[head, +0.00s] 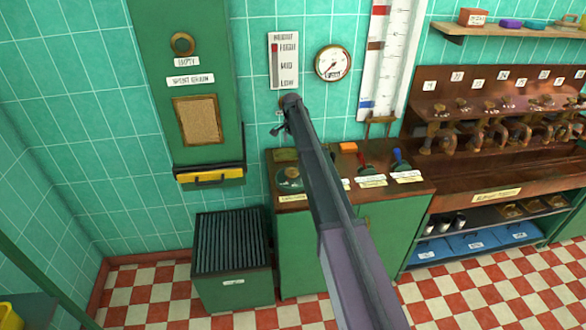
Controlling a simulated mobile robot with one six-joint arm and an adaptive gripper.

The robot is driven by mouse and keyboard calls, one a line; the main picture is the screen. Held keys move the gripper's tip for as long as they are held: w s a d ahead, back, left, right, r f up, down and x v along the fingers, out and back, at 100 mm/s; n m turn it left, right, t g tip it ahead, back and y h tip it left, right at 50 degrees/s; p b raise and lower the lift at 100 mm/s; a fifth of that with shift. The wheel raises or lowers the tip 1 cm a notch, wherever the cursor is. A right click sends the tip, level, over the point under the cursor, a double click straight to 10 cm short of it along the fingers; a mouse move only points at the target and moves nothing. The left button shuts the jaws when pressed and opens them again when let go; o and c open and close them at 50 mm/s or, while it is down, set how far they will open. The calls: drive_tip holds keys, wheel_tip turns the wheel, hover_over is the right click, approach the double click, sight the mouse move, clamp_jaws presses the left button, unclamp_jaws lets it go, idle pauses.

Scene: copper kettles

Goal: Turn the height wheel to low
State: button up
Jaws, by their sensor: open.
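A white height gauge (290,62) hangs on the tiled wall, marked HIGH, MID and LOW from top to bottom. A red marker (275,48) in its slot is level with HIGH. My gripper (279,130) is at the far end of my arm, just below the gauge and above the green console. Its jaws are small in the head view and open, with nothing seen between them. A round green wheel-like part (290,179) is on the left of the console top, below my gripper. I cannot tell whether it is the height wheel, or whether my gripper touches anything.
My arm crosses the green console (385,215) and hides its middle. A round dial (332,63) is right of the gauge. A green cabinet (152,60) and a slatted bin (232,255) are left. Copper taps (490,125) are right.

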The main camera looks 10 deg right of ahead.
sight(292, 170)
drive_tip(key=shift+f, duration=0.1)
idle(0.3)
wheel_tip(292, 170, down, 14)
drive_tip(key=b, duration=1.4)
drive_tip(key=shift+r, duration=0.2)
drive_tip(key=shift+c, duration=0.2)
drive_tip(key=c, duration=0.7)
